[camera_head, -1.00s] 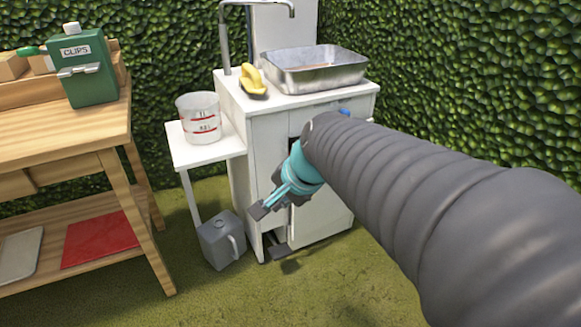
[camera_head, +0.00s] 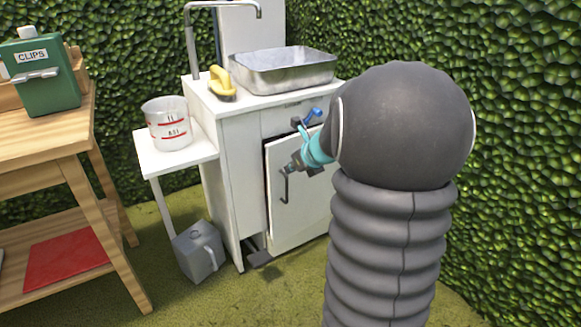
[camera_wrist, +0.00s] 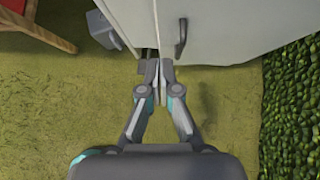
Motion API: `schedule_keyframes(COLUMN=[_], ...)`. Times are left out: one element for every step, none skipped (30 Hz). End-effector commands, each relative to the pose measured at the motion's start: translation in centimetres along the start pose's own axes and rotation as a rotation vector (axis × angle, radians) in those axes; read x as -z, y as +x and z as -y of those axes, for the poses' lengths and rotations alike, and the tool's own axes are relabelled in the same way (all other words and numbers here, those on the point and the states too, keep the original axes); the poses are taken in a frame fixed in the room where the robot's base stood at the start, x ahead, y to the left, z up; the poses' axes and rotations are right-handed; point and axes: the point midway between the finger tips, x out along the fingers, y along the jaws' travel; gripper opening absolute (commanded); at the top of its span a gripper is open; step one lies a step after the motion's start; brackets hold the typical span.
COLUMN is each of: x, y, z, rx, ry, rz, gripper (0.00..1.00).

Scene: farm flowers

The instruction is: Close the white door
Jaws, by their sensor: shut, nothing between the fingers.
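The white door (camera_head: 290,218) is on the front of the white sink cabinet, with a dark handle (camera_head: 284,186) near its left edge. A dark gap shows along that edge, so the door looks slightly ajar. My gripper (camera_head: 293,166) is in front of the door's upper left part, near the handle; my arm hides the door's right side. In the wrist view, the door (camera_wrist: 225,35) and handle (camera_wrist: 181,38) are ahead and right. My gripper (camera_wrist: 160,66) is shut and empty, its tips close to the door's left edge. I cannot tell whether they touch.
A metal basin (camera_head: 285,70) and yellow brush (camera_head: 222,82) sit on the cabinet. A measuring jug (camera_head: 168,125) stands on the side shelf, with a grey can (camera_head: 198,252) below. A wooden bench (camera_head: 60,140) is left, a hedge (camera_head: 520,150) right. Grass lies in front.

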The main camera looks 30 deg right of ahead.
Motion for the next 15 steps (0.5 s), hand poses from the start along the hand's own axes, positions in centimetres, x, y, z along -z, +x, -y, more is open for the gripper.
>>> schedule_keyframes(x=[0.2, 0.2, 0.3, 0.2, 0.2, 0.2, 0.2, 0.3, 0.2, 0.2, -0.2, -0.8, -1.2, -1.4, -1.7], y=[1.3, 1.8, 2.6, 3.1, 3.7, 4.5, 5.0, 5.6, 6.3, 6.8, 7.0, 7.3, 7.5, 7.8, 8.2], z=[-0.1, -0.1, -0.1, -0.1, -0.1, -0.1, -0.1, -0.1, -0.1, -0.1, -0.1, -0.1, -0.1, -0.1, -0.1], rx=[-0.002, -0.002, -0.003, -0.003, -0.003, -0.002, -0.002, -0.002, -0.003, -0.002, -0.001, -0.001, 0.0, -0.001, -0.001], ry=[0.0, 0.001, 0.0, -0.002, -0.002, -0.001, -0.001, -0.001, -0.002, -0.002, -0.004, -0.003, -0.005, -0.005, -0.004], rz=[-0.002, -0.002, -0.003, -0.003, -0.002, -0.002, -0.002, -0.003, -0.003, -0.002, -0.001, -0.001, 0.0, -0.001, -0.001], gripper=[0.0, 0.0, 0.0, 0.0, 0.0, 0.0, 0.0, 0.0, 0.0, 0.0, 0.0, 0.0, 0.0, 0.0, 0.0])
